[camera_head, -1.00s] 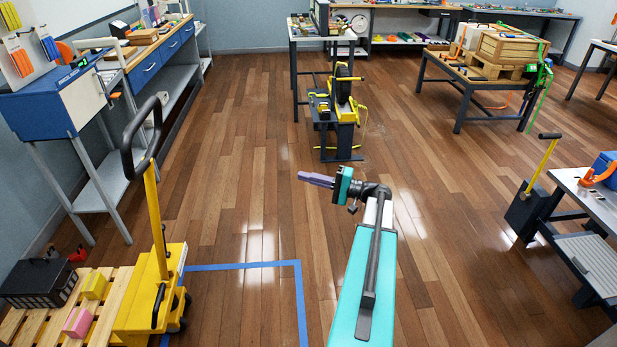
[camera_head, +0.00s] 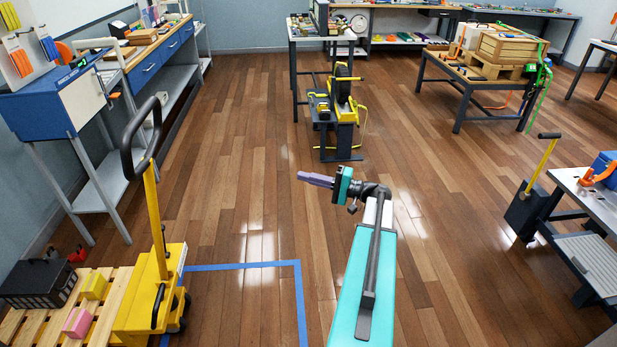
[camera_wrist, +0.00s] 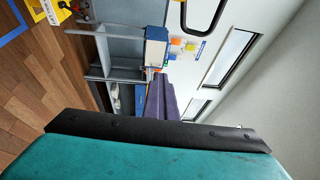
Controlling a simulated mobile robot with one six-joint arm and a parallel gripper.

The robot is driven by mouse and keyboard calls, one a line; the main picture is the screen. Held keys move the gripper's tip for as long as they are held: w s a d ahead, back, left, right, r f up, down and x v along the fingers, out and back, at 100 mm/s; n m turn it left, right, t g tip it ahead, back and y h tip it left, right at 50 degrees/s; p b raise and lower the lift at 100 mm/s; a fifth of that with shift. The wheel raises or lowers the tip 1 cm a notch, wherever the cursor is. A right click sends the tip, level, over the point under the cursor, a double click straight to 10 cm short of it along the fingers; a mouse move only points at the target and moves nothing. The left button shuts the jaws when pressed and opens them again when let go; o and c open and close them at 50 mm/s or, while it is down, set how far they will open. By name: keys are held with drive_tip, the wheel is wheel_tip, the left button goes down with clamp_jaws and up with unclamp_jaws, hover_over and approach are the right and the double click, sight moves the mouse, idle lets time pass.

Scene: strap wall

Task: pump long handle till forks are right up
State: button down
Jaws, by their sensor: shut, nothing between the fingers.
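A yellow pallet truck (camera_head: 150,305) stands at the lower left, with its long yellow handle (camera_head: 155,220) upright and a black loop grip (camera_head: 137,140) on top. Its forks are hidden by the wooden pallet (camera_head: 55,325) beside it. In the wrist view, the black loop (camera_wrist: 203,18) shows at the top. My gripper (camera_head: 303,176) has purple fingers, is shut and empty, and points left in mid-air, well to the right of the handle. In the wrist view, the purple fingers (camera_wrist: 160,98) are partly hidden behind my wrist.
The pallet carries a black crate (camera_head: 38,283), a yellow block (camera_head: 95,286) and a pink block (camera_head: 78,322). Blue tape (camera_head: 245,266) marks the floor. A blue-and-white cabinet (camera_head: 60,100) stands behind the handle. Open wooden floor lies between my gripper and the truck.

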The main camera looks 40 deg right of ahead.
drive_tip(key=c, duration=1.5)
unclamp_jaws()
drive_tip(key=shift+c, duration=0.2)
drive_tip(key=r+b+v, duration=0.1)
drive_tip(key=b+v, duration=0.2)
drive_tip(key=v, duration=1)
drive_tip(key=shift+s+d+f, duration=0.25)
drive_tip(key=shift+s+f, duration=0.15)
drive_tip(key=shift+f, duration=0.05)
